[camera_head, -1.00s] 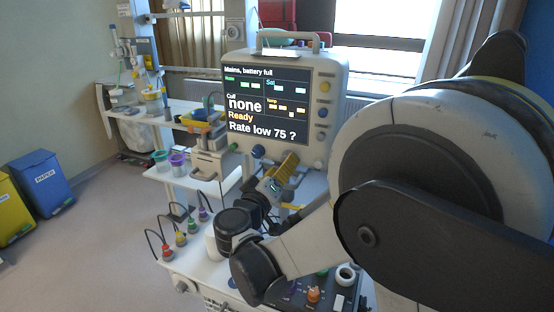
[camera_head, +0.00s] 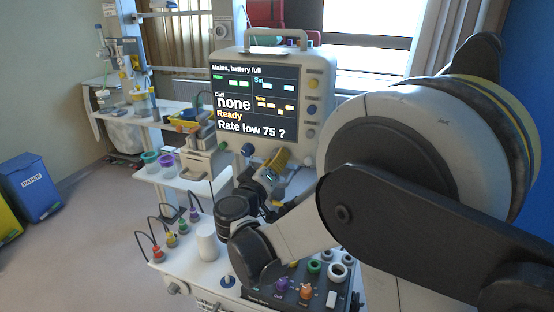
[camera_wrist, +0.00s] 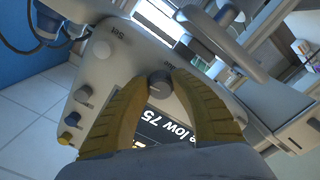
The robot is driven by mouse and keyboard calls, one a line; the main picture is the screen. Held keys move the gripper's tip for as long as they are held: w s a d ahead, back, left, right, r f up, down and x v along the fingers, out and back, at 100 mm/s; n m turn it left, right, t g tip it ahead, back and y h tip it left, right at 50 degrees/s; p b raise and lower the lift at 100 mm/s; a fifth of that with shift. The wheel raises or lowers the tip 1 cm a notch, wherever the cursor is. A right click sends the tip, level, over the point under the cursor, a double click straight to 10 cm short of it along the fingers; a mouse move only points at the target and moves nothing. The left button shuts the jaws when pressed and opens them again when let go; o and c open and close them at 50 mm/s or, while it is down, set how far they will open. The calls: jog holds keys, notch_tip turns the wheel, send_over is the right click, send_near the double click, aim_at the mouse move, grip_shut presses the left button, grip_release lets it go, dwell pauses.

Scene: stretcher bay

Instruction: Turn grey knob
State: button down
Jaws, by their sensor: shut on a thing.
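The patient monitor (camera_head: 318,62) stands on a white cart, with its screen lit and reading "Rate low 75 ?". In the wrist view a dark grey knob (camera_wrist: 159,83) sits on the monitor's front, between my yellow fingertips. My gripper (camera_wrist: 160,77) is shut on this grey knob. In the head view my gripper (camera_head: 276,158) is at the monitor's lower edge, and it hides the knob there. A blue knob (camera_head: 247,149) is just left of my fingers. A pale knob (camera_head: 308,163) is to their right.
Side buttons (camera_head: 312,109) run down the monitor's right edge. Below my arm is a console with coloured knobs, one orange (camera_head: 306,291).

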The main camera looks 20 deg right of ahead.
jog(key=shift+n, duration=0.3)
jog(key=n+b, duration=0.1)
jog(key=n, duration=0.4)
jog(key=shift+r+n, duration=0.1)
jog(key=shift+n, duration=0.2)
jog(key=n, duration=0.5)
jog(key=shift+r, duration=0.15)
jog(key=n+b, duration=0.1)
jog(key=n, duration=0.5)
jog(key=shift+r+n, duration=0.1)
jog(key=shift+n, duration=0.2)
jog(key=n, duration=0.5)
jog(key=shift+w+a+n, duration=0.1)
jog(key=shift+n, duration=0.3)
jog(key=c, duration=1.1)
grip_release()
jog(key=shift+o, duration=0.2)
